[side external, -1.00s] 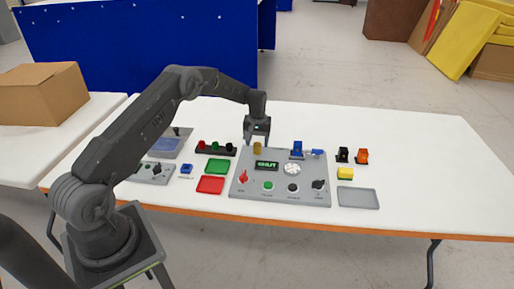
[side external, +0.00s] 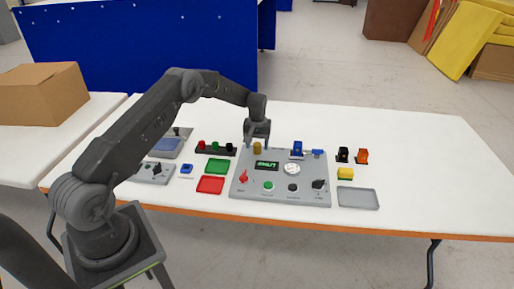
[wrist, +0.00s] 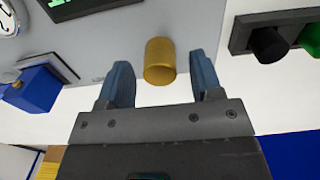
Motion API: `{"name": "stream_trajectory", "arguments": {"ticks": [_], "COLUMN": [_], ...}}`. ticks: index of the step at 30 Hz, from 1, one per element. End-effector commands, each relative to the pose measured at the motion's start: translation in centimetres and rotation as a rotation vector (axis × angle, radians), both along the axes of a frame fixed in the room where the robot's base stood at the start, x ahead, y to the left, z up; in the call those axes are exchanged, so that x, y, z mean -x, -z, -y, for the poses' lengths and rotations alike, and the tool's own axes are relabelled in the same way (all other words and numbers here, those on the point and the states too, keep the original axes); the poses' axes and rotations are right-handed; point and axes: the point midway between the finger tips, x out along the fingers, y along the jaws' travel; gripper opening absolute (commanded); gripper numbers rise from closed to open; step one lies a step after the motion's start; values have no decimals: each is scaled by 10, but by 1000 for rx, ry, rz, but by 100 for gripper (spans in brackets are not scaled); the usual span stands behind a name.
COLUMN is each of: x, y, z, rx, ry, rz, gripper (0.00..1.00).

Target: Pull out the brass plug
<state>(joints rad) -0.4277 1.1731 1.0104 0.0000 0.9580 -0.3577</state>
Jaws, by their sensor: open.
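The brass plug (side external: 257,148) stands at the back left of the grey panel (side external: 236,190). In the wrist view the brass plug (wrist: 160,62) is a gold cylinder between the two blue fingers. My gripper (side external: 257,143) is just above and behind the plug, pointing down. In the wrist view my gripper (wrist: 161,85) is open, with a gap between each finger and the plug. Nothing is held. The plug's lower end is not clearly visible.
The panel also carries a blue part (side external: 297,148), a white dial (side external: 292,168), a green display (side external: 266,165) and a red knob (side external: 243,177). A strip with red, black and green knobs (side external: 216,149) lies left of the plug. Green (side external: 218,166) and red (side external: 210,184) trays lie left of the panel.

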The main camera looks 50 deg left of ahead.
Motion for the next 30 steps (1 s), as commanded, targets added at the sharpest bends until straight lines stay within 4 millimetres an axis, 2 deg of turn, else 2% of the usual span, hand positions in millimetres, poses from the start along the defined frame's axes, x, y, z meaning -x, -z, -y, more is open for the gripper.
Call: {"name": "stream_trajectory", "arguments": {"ticks": [6, 24, 30], "x": [0, 0, 0], "y": [0, 0, -2], "z": [0, 0, 0], "rx": [0, 0, -1], "ry": [0, 0, 0], "rz": [0, 0, 1], "gripper": [59, 1, 0]}}
